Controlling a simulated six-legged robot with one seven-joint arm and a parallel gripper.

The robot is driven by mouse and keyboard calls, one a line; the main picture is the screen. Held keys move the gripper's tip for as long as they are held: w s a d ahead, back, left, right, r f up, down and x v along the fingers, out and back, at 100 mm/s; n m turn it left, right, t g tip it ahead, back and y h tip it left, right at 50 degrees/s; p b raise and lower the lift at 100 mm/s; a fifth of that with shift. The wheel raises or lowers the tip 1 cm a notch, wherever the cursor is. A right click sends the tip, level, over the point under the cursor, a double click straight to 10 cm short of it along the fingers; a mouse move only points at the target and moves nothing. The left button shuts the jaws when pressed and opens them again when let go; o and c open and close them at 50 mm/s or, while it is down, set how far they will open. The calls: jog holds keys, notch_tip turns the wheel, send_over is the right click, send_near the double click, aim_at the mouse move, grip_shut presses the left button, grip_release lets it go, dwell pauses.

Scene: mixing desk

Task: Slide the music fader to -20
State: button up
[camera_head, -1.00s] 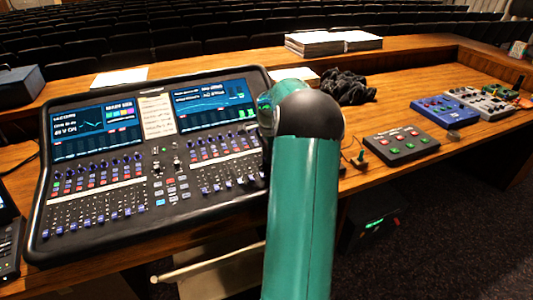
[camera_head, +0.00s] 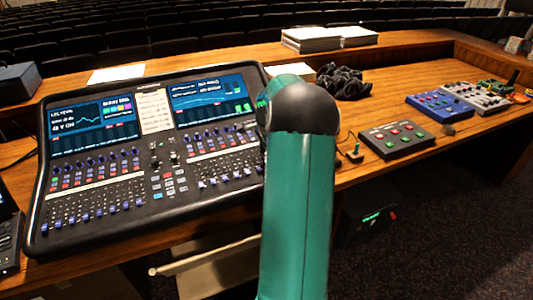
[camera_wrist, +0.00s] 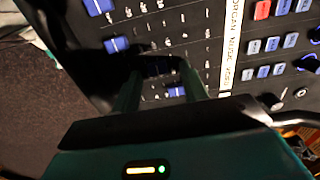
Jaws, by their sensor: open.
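The mixing console (camera_head: 150,205) lies on the desk at left in the head view. In the wrist view its white label strip (camera_wrist: 231,62) reads ORGAN, MUSIC and a third word, beside fader tracks with blue caps. One cap (camera_wrist: 116,44) lies left of my gripper (camera_wrist: 158,70), another (camera_wrist: 98,6) near the top edge, and one (camera_wrist: 176,91) between the fingers. A darker cap shows by the fingertips. I cannot tell which cap is the music fader's, nor whether the fingers touch one. My gripper is open, low over the faders; my arm hides it in the head view.
A button box (camera_head: 398,139) and a blue pedal (camera_head: 440,106) stand on the desk to the right. A black cable bundle (camera_head: 343,82) and stacked papers (camera_head: 330,38) lie behind. Bare wood (camera_head: 395,90) shows between them.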

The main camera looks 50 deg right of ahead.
notch_tip(320, 180, up, 14)
jog(key=s, duration=0.1)
jog(key=shift+a+f, duration=0.15)
jog(key=shift+a, duration=0.2)
jog(key=shift+s, duration=0.1)
dwell(0.3)
jog(key=w+a+r+n+t, duration=0.1)
jog(key=a+r+n, duration=0.15)
jog(key=a, duration=0.65)
jog(key=w+a+r+n+h, duration=0.15)
jog(key=a+n, duration=0.25)
jog(key=a, duration=0.4)
jog(key=a+r+n+t+y, duration=0.1)
jog(key=a+r+n, duration=0.25)
jog(key=a, duration=0.55)
jog(key=s+a+f+n+t, duration=0.1)
jog(key=s+a+f+n, duration=0.1)
jog(key=s+a+n, duration=0.4)
jog(key=s+a+f+n+t+y, duration=0.1)
jog(key=s+a+f+n, duration=0.2)
jog(key=s+a+n, duration=0.4)
jog(key=a+n, duration=0.1)
jog(key=a, duration=0.7)
jog(key=shift+s+a+t, duration=0.2)
jog(key=shift+a+t, duration=0.05)
jog(key=shift+t, duration=0.05)
